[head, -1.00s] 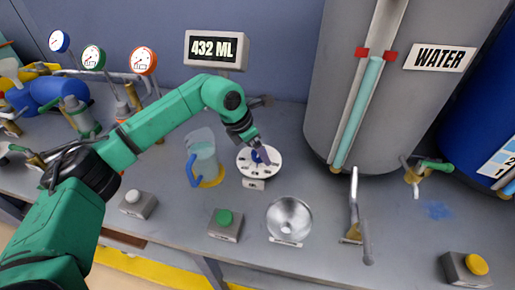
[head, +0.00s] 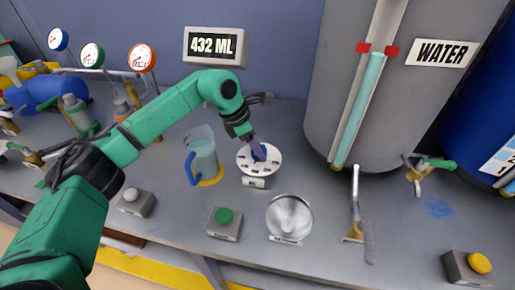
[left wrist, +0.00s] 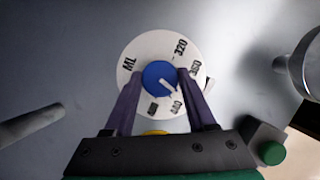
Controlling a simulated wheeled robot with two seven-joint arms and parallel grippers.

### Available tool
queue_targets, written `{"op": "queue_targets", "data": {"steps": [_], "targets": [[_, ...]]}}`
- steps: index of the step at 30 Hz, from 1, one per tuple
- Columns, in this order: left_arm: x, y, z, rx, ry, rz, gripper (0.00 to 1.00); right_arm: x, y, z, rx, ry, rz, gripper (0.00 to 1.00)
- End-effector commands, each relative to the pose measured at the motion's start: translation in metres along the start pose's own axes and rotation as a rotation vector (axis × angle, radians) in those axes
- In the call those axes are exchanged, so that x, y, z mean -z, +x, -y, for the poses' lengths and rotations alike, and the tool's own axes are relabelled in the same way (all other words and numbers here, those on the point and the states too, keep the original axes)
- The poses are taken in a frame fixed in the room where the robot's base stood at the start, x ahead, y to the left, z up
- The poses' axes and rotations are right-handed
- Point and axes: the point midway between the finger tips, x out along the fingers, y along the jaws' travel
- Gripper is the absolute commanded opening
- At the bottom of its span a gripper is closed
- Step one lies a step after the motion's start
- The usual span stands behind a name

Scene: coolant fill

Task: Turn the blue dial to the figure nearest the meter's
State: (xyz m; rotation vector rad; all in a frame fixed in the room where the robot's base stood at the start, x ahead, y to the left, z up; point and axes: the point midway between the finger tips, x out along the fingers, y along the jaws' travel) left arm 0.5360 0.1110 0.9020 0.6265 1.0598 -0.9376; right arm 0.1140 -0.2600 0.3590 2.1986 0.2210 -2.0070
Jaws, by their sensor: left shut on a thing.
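The blue dial (left wrist: 158,76) is a round knob with a white pointer line, at the middle of a white disc (left wrist: 140,50) with black figures. In the left wrist view the pointer slants to the lower right, toward a figure too blurred to read surely; "320" stands at the upper right. My left gripper (left wrist: 160,82) has its purple fingers closed on both sides of the knob. In the head view the disc (head: 272,168) sits on the bench under my left gripper (head: 258,150). The meter (head: 214,46) reads "432 ML". My right gripper is not in view.
A jug (head: 203,155) with a blue handle stands left of the disc. A green button box (head: 224,222), a metal bowl (head: 289,217) and a lever (head: 355,205) are in front. A grey water tank (head: 330,110) stands right, with bare bench between.

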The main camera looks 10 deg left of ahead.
Motion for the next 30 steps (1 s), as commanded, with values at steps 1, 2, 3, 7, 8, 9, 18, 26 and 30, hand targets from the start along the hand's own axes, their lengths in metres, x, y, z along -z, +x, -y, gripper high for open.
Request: {"op": "queue_targets", "data": {"steps": [1, 2, 3, 7, 8, 9, 18, 26, 30], "targets": [[-0.0004, 0.0003, -0.0007, 0.013, 0.031, 0.002, 0.01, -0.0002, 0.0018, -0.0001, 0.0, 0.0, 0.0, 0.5], [-0.0004, 0.0001, -0.001, 0.022, 0.053, 0.002, 0.01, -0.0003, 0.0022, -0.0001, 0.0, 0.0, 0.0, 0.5], [-0.0003, -0.0001, -0.0012, 0.035, 0.083, 0.001, 0.01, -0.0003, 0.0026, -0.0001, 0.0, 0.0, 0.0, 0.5], [-0.0007, -0.0002, -0.0016, 0.074, 0.177, 0.002, 0.01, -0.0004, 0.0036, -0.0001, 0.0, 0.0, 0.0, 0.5], [-0.0006, -0.0003, -0.0017, 0.082, 0.197, 0.001, 0.01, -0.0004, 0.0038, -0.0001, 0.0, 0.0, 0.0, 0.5], [-0.0006, -0.0004, -0.0021, 0.092, 0.222, 0.002, 0.01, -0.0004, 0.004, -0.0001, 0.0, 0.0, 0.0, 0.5], [-0.0012, -0.001, -0.0029, 0.148, 0.362, 0.003, 0.01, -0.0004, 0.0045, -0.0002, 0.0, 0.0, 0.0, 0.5], [-0.0014, -0.001, -0.0028, 0.164, 0.399, 0.003, 0.01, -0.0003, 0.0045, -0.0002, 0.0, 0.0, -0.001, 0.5], [-0.0014, -0.0011, -0.0028, 0.164, 0.401, 0.003, 0.01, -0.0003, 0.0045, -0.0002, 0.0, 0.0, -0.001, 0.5]]}}
